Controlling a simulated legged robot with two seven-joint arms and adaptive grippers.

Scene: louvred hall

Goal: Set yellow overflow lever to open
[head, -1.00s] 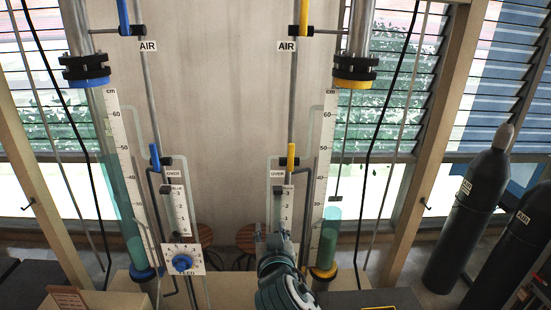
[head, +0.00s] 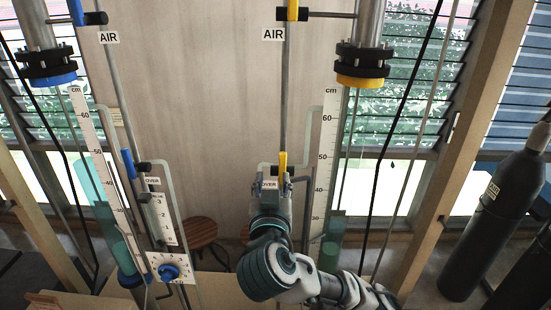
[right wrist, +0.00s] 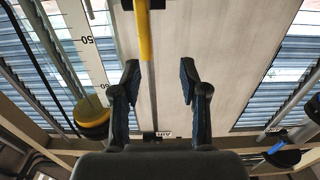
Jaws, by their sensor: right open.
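The yellow overflow lever (head: 282,161) stands upright along the grey pipe, above the "OVER" plate on the right-hand tube. In the right wrist view the lever (right wrist: 144,35) comes down from the top edge, its end near the left fingertip. My right gripper (head: 271,183) is just below the lever in the head view, over the "OVER" plate. Its two fingers are spread apart with nothing held between them in the right wrist view (right wrist: 160,72). My own gripper and wrist hide the gauge below. My left gripper is not in view.
A yellow air lever (head: 292,10) is higher on the same pipe. A scale board (head: 325,150) and a yellow-ringed tube (head: 360,80) stand close on the right. Blue levers (head: 129,163) and a blue knob (head: 169,272) are on the left.

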